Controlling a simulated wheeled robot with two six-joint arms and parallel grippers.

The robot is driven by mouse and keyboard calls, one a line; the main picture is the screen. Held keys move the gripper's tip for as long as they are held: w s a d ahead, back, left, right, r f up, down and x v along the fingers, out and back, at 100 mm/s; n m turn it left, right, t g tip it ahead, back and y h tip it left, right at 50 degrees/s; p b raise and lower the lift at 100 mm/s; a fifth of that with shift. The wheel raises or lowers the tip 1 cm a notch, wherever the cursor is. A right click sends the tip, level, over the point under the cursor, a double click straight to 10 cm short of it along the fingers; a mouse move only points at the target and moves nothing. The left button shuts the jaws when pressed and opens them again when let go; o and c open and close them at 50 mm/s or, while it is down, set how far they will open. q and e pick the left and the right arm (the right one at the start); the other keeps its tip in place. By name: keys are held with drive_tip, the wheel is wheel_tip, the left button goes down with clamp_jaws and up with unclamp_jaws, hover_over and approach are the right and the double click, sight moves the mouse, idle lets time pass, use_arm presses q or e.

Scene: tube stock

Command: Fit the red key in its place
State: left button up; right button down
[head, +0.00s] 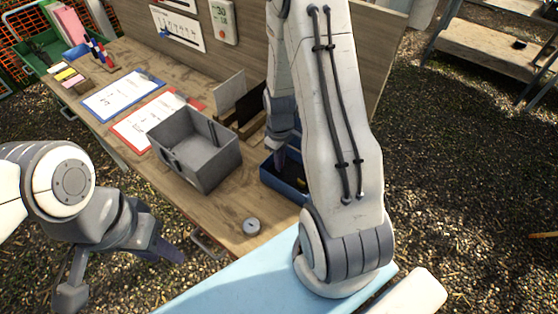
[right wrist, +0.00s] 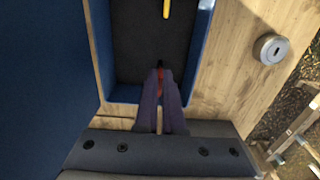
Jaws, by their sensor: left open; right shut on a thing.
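My right gripper (right wrist: 160,80) is shut on a small red thing, likely the red key (right wrist: 160,76), of which only a sliver shows between the fingertips. They are over or in a blue tray (right wrist: 204,45) with a dark floor. In the head view the right gripper (head: 280,157) is at the blue tray (head: 283,187), partly hidden by my arm; the key cannot be seen there. A round silver lock-like piece (head: 252,226) with a dark slot sits on the table; it also shows in the right wrist view (right wrist: 272,48). My left gripper (head: 172,252) is open and empty, off the table's front edge.
A grey open bin (head: 212,172) stands left of the blue tray. A yellow piece (right wrist: 166,8) lies in the tray. Clipboards (head: 122,93) lie further left on the wooden table (head: 222,211). A white panel (head: 178,28) hangs on the back board. Bare wood surrounds the lock piece.

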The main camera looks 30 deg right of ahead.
drive_tip(key=shift+s, duration=0.1)
drive_tip(key=shift+f, duration=0.1)
idle(0.4)
drive_tip(key=shift+f+b, duration=0.6)
drive_tip(key=shift+f, duration=0.25)
drive_tip(key=shift+f, duration=0.15)
drive_tip(key=shift+f+b, duration=0.4)
drive_tip(key=shift+b, duration=0.05)
drive_tip(key=c, duration=0.9)
unclamp_jaws()
drive_tip(key=shift+c, duration=0.2)
